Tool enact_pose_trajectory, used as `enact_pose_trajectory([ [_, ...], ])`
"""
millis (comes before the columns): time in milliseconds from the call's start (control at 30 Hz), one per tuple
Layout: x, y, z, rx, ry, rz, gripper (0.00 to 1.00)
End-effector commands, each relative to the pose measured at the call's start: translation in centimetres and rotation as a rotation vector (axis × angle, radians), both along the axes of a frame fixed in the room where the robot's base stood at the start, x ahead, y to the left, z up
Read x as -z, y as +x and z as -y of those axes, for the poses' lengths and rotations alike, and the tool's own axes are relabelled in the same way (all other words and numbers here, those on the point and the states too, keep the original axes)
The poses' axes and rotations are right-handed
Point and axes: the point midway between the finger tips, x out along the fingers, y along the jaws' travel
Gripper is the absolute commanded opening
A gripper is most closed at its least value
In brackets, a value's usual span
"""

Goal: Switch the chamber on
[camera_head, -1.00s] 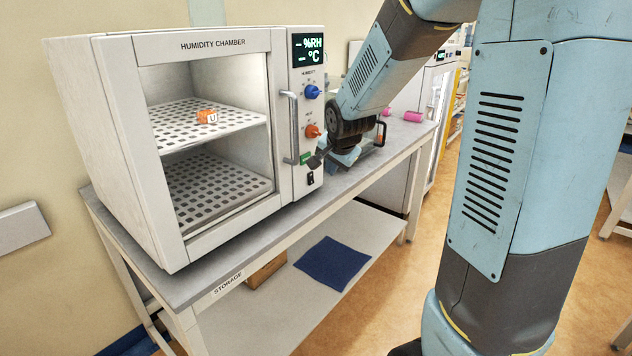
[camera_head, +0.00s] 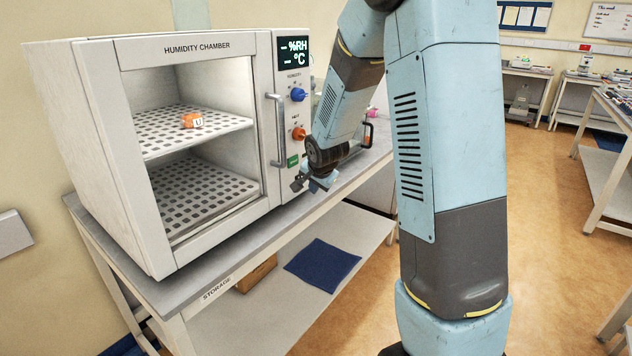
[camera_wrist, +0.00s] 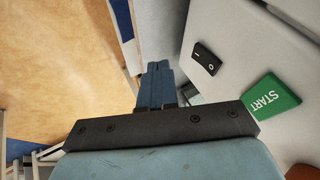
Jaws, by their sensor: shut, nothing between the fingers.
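The white humidity chamber (camera_head: 200,70) stands on the bench at the left, and its screen (camera_head: 293,49) shows dashes before %RH and °C. In the wrist view a black rocker switch (camera_wrist: 206,58) marked I and O sits on the chamber's front panel, beside a green START button (camera_wrist: 270,102). My gripper's fingers (camera_wrist: 155,78) are shut and empty, to the left of the switch in the wrist view. I see no contact with it.
A blue knob (camera_head: 298,94) and an orange knob (camera_head: 299,134) stick out above START. A vertical door handle (camera_head: 279,130) is just left of them. An orange item (camera_head: 192,120) sits on the upper shelf. Below the bench (camera_head: 190,292) lies a blue cloth (camera_head: 322,265).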

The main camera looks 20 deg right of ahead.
Motion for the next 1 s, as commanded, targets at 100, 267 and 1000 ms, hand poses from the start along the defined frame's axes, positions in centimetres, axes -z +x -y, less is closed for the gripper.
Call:
enact_pose_trajectory([
  [100,0.0,1.2,-1.1,-0.005,-0.001,0.002,0.00],
  [267,0.2,2.4,-1.9,-0.003,-0.001,0.001,0.00],
  [1000,0.3,3.1,-3.7,-0.017,0.016,0.020,0.00],
])
